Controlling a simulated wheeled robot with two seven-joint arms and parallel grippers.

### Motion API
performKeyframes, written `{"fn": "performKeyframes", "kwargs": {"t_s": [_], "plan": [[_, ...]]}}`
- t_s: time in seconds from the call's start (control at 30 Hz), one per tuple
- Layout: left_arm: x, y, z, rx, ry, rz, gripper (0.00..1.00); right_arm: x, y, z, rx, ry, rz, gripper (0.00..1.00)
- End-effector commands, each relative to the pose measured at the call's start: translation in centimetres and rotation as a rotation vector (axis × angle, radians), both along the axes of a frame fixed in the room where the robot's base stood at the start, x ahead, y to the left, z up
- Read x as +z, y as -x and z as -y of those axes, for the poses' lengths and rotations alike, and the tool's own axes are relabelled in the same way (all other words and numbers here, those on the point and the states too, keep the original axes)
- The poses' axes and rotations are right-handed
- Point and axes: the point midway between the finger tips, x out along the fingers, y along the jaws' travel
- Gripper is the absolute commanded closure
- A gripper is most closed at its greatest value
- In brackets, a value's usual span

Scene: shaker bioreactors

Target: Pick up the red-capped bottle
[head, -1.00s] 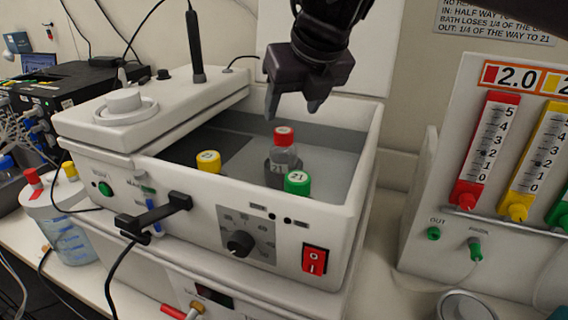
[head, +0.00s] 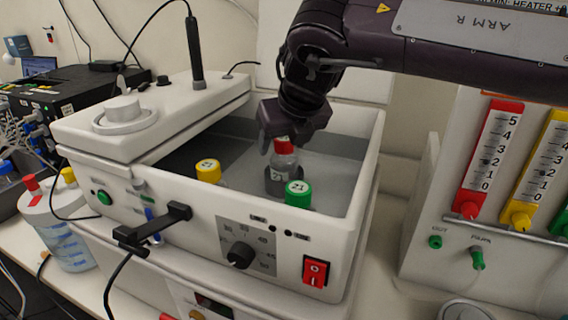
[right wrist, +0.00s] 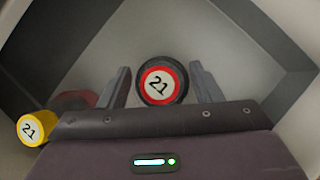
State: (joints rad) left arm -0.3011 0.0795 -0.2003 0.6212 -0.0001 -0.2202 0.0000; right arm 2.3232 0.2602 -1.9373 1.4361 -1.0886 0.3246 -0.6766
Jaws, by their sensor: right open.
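The red-capped bottle (head: 284,170) stands upright in the bath, a clear bottle in a dark holder. My right gripper (head: 284,150) is open, just above and around the cap, with a gap on each side. In the head view the gripper hides part of the cap. My left gripper is not in view.
A yellow-capped bottle (head: 208,171) stands to the left and a green-capped bottle (head: 298,194) close in front. The white bath walls (head: 365,165) surround them. A flowmeter panel (head: 440,200) stands to the right.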

Motion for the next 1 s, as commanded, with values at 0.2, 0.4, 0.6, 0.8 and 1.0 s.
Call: {"fn": "performKeyframes", "kwargs": {"t_s": [0.2, 0.4, 0.6, 0.8, 1.0], "plan": [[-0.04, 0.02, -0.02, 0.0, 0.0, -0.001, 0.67, 0.03, 0.02, 0.01, 0.0, 0.0, 0.0, 0.57], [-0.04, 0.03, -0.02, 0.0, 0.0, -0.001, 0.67, 0.03, 0.02, 0.02, 0.0, 0.0, 0.0, 0.84], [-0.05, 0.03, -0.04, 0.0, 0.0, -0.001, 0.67, -0.04, 0.05, 0.03, -0.001, 0.002, -0.002, 1.0], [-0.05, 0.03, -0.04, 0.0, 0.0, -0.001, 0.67, -0.03, 0.06, 0.03, 0.0, 0.001, -0.002, 1.0], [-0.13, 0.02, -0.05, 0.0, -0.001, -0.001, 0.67, 0.83, -0.02, 0.04, -0.002, 0.001, 0.001, 1.0]]}}
